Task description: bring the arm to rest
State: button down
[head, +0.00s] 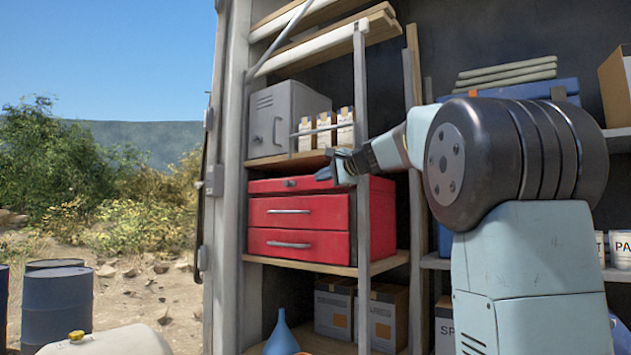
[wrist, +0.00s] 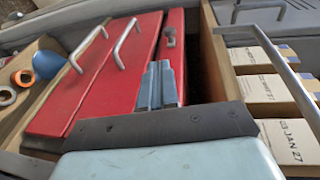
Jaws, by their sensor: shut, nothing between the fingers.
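My arm reaches in from the right in the head view, bent at a large dark joint. My gripper (head: 326,172) is at the front of the shelves, level with the top of the red tool chest (head: 310,224). In the wrist view my gripper (wrist: 158,72) has its blue-grey fingers together with nothing between them. They appear in front of the red tool chest (wrist: 100,90), near its top section. I cannot tell whether they touch it.
A metal shelf post (head: 362,215) stands close to my gripper. A grey metal box (head: 280,118) and white cartons (head: 345,127) are on the shelf above. Labelled boxes (head: 385,318) and a blue funnel (head: 282,335) are below. Open ground with barrels (head: 57,305) lies left.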

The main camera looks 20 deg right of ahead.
jog(key=shift+s+d, duration=0.1)
jog(key=shift+s, duration=0.1)
dwell(0.4)
jog(key=s+a+f+n+g+h, duration=0.2)
jog(key=s+f+n, duration=0.1)
jog(key=s+f, duration=0.65)
jog(key=s+a+f+n+g+h, duration=0.1)
jog(key=s+a+f+n+g, duration=0.2)
jog(key=s+f, duration=0.65)
jog(key=s+a+f+n+g+h, duration=0.2)
jog(key=s+f+n, duration=0.1)
jog(key=s+f, duration=0.6)
jog(key=s+d+f+n+g+h, duration=0.1)
jog(key=s+d+f+n+h, duration=0.1)
jog(key=s+f, duration=0.9)
jog(key=shift+s+d+n+g, duration=0.4)
jog(key=shift+s+n, duration=0.4)
jog(key=shift+s, duration=0.25)
jog(key=c, duration=1.8)
grip_release()
